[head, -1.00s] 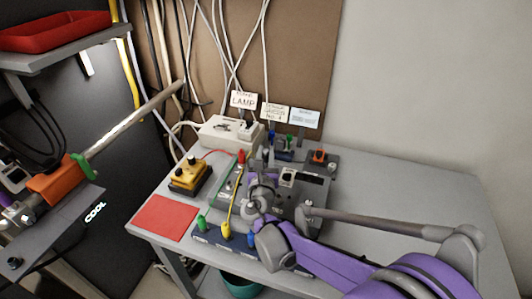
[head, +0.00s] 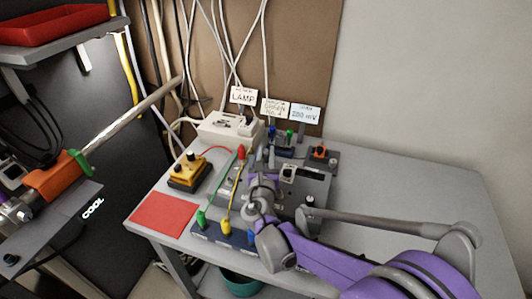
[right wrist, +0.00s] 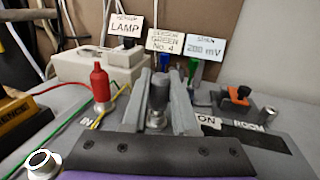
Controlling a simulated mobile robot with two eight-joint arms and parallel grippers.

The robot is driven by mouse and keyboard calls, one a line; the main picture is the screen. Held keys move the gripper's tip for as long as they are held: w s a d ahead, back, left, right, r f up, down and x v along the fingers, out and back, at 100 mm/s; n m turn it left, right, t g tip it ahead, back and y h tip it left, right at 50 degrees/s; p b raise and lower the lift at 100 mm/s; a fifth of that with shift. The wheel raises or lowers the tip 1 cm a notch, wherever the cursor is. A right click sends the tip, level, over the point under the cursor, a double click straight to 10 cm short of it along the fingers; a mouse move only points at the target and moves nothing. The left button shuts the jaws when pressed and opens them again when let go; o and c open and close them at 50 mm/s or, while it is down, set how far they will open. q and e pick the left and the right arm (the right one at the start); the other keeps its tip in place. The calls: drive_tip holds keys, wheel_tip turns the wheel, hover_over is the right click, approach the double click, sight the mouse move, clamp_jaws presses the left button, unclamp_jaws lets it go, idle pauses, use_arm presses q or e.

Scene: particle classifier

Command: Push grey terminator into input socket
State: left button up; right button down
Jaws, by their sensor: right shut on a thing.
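The grey terminator (right wrist: 158,92) is a short dark grey cylinder standing between my right gripper's fingers. My right gripper (right wrist: 159,84) is shut on it, just above the grey device (right wrist: 215,120). In the head view my right gripper (head: 266,152) is over the same device (head: 318,187) and hides part of it. A label "IN" is on the device, left of the gripper. A red plug (right wrist: 101,82) stands by that label on a silver metal base. I cannot tell whether the terminator's lower end touches a socket.
A yellow-black box (head: 188,174) and a red mat (head: 164,214) lie left of the device. A blue terminal strip (head: 225,236) with green and yellow plugs is in front. A white box (head: 222,129) and signs stand behind. The table's right side is clear.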

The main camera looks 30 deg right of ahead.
drive_tip(key=shift+f, duration=0.35)
drive_tip(key=shift+s+f+b, duration=0.15)
drive_tip(key=shift+f+b, duration=0.15)
drive_tip(key=c, duration=0.7)
unclamp_jaws()
drive_tip(key=shift+f, duration=0.1)
drive_tip(key=shift+o, duration=0.5)
